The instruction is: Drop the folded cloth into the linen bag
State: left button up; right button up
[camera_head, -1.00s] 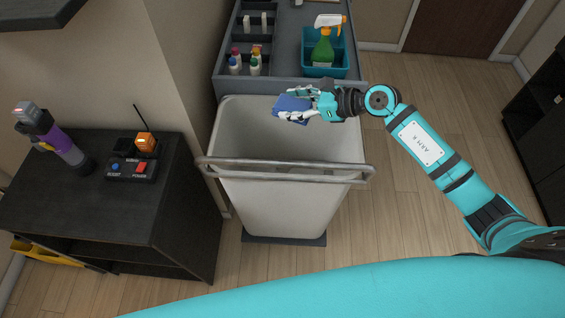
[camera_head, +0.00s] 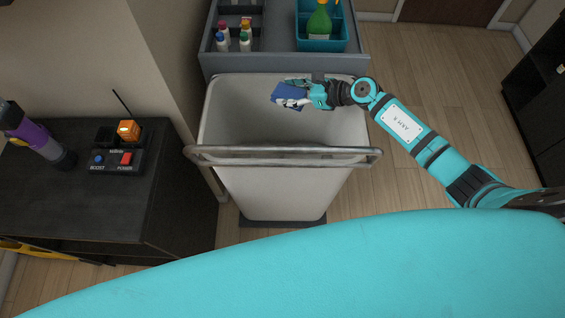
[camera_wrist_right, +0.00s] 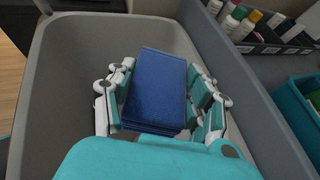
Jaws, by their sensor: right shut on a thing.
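The folded cloth is a small blue stack (camera_head: 287,95), held by my right gripper (camera_head: 296,97) over the open linen bag. In the right wrist view the blue cloth (camera_wrist_right: 156,92) sits between both fingers of the right gripper (camera_wrist_right: 160,100), which are shut on its sides. The linen bag (camera_head: 280,188) is a large pale grey bin-shaped bag with a wide open mouth. In the right wrist view its rim (camera_wrist_right: 38,70) surrounds the cloth and the inside shows below. The part of the bag's inside that shows looks empty. My left gripper is not in view.
A metal rail (camera_head: 280,157) runs across the bag's near side. Behind the bag, a grey cart tray (camera_head: 222,66) holds small bottles and a teal caddy (camera_head: 321,44) with a green spray bottle (camera_head: 319,20). A dark cabinet (camera_head: 150,205) stands left, with a control box (camera_head: 117,162) on it.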

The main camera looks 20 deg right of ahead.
jog(key=shift+f, duration=0.55)
jog(key=shift+r, duration=0.1)
jog(key=o, duration=1.1)
jog(key=shift+v, duration=6)
